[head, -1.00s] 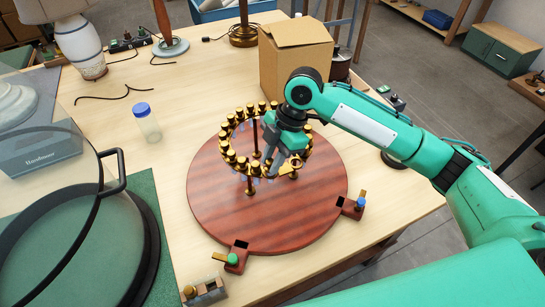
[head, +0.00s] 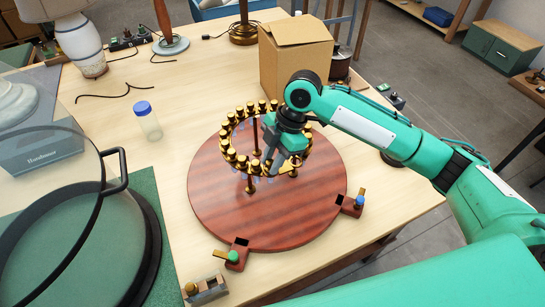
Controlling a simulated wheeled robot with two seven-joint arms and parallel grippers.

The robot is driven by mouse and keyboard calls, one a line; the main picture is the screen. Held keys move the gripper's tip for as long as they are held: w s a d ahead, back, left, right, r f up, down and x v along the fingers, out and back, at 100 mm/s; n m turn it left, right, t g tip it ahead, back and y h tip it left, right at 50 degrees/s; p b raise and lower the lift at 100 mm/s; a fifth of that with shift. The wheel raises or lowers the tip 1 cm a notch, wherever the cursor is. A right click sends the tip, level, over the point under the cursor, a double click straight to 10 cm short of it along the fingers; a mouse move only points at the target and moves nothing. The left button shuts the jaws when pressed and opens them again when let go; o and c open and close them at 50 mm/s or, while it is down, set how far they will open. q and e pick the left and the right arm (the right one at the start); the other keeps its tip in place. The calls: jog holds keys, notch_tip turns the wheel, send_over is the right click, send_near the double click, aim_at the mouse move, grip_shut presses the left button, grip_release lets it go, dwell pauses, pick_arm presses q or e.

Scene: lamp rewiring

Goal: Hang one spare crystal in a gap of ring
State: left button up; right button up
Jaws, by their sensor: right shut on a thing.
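The brass ring (head: 229,155) stands on posts above a round reddish wooden board (head: 300,215). Several crystals hang around it, and gold caps line its rim. My right gripper (head: 270,166) reaches down at the ring's front right, its fingers inside or just over the rim. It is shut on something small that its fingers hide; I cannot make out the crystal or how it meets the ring. The ring's right side is partly covered by my right arm. My left gripper is not in view.
A cardboard box (head: 290,65) stands behind the ring. A blue-capped jar (head: 147,122) is to the left. Clamps with a green knob (head: 233,257) and a blue knob (head: 359,201) sit at the board's edge.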

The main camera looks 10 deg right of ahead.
jog(key=o, duration=1.1)
jog(key=shift+c, duration=0.2)
jog(key=shift+s, duration=0.1)
notch_tip(320, 180, up, 4)
jog(key=p, duration=0.4)
jog(key=shift+f, duration=0.1)
jog(key=shift+a+r+p, duration=0.1)
jog(key=shift+r+p, duration=1.5)
jog(key=shift+p, duration=0.1)
